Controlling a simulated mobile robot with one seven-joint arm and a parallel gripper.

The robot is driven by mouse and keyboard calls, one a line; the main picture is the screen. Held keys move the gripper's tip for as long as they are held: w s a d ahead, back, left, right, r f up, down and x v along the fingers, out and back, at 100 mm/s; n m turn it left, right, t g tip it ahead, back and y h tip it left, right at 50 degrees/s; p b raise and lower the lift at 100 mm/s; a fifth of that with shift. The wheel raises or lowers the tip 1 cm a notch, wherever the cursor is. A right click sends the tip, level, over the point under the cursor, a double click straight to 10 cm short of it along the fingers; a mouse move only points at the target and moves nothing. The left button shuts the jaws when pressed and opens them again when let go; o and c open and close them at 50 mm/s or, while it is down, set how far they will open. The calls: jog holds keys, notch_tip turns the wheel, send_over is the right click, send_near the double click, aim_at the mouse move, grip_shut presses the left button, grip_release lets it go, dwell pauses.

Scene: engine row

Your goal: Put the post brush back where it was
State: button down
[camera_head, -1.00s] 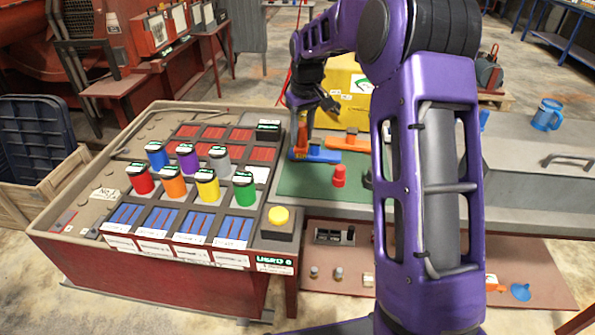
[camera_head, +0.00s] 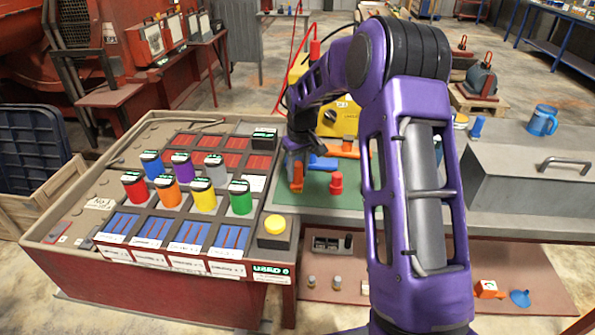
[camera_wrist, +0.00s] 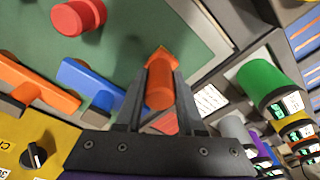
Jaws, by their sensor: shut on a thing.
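My gripper (camera_wrist: 160,75) is shut on an upright orange cylinder with a wider orange end, which I take to be the post brush (camera_wrist: 160,90). In the head view the brush (camera_head: 297,177) is at the left edge of the green mat (camera_head: 312,188), under my gripper (camera_head: 296,160). I cannot tell whether its lower end touches the mat. A blue bar (camera_head: 322,163) and an orange bar (camera_head: 345,152) lie on the mat behind it. A red knobbed piece (camera_head: 336,183) stands to its right; it also shows in the wrist view (camera_wrist: 78,17).
Left of the mat is a sorting bench with several coloured cans, the green one (camera_head: 240,197) nearest, and a yellow button (camera_head: 275,225). A yellow box (camera_head: 340,117) stands behind the mat. A grey lidded case (camera_head: 530,170) and a blue mug (camera_head: 543,120) are at right.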

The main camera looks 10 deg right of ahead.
aim_at(300, 185)
jog(key=shift+f, duration=0.15)
jog(key=c, duration=0.5)
grip_release()
jog(key=r, duration=0.4)
jog(key=s+r, duration=0.1)
jog(key=r, duration=0.3)
jog(key=r+p, duration=0.1)
jog(key=r, duration=0.3)
jog(key=shift+s+d+r, duration=0.15)
jog(key=shift+s+d, duration=0.1)
